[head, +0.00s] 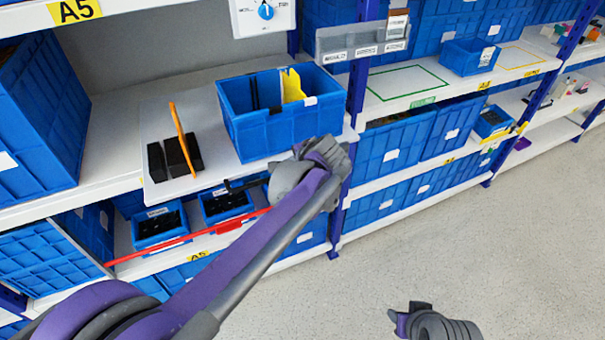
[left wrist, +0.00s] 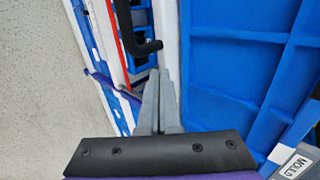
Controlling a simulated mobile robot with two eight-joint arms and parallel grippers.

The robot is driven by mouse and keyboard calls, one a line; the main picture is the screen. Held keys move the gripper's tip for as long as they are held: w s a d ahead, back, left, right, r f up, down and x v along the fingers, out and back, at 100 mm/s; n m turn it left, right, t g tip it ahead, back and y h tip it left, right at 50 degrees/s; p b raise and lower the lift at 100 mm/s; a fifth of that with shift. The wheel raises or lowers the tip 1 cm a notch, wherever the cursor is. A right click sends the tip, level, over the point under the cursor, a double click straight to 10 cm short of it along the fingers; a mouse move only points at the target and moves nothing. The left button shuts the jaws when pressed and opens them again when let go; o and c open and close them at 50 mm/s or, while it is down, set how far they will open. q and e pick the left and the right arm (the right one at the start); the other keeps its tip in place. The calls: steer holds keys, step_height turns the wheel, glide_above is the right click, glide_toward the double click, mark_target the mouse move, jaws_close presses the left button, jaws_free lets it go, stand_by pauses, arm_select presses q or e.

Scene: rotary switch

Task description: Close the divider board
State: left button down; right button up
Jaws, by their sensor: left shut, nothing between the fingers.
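A white pull-out board (head: 215,150) juts from the shelf. A black handle (head: 243,184) sits on its front edge and also shows in the left wrist view (left wrist: 137,47). A thin orange panel (head: 182,138) stands on the board between black blocks. I cannot tell which of these is called the divider board. My left gripper (left wrist: 158,75) is shut and empty, its tips close to the handle's bent end with no clear grip on it. In the head view my left wrist hides the fingers. Part of my right arm shows at the bottom; its fingers are not visible.
A blue bin (head: 275,135) with a yellow divider (head: 292,86) stands right of the orange panel. A red bar (head: 190,240) runs along the lower shelf, where small blue bins (head: 158,228) sit. A dial (head: 266,11) is above. The floor (head: 480,240) is clear.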

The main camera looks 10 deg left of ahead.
arm_select(q)
steer(key=w+a, duration=0.2)
steer(key=w, duration=0.2)
steer(key=w+a+p, duration=0.1)
steer(key=w+a, duration=0.2)
steer(key=w, duration=0.1)
steer(key=w+a, duration=0.2)
steer(key=w, duration=0.2)
steer(key=shift+w+a+p, duration=0.3)
steer(key=shift+w+a, duration=0.1)
steer(key=shift+r, duration=0.1)
arm_select(e)
steer(key=shift+w+r, duration=0.2)
steer(key=shift+r, duration=0.45)
steer(key=shift+w+r, duration=0.15)
steer(key=shift+r, duration=0.45)
arm_select(q)
steer(key=shift+a, duration=0.1)
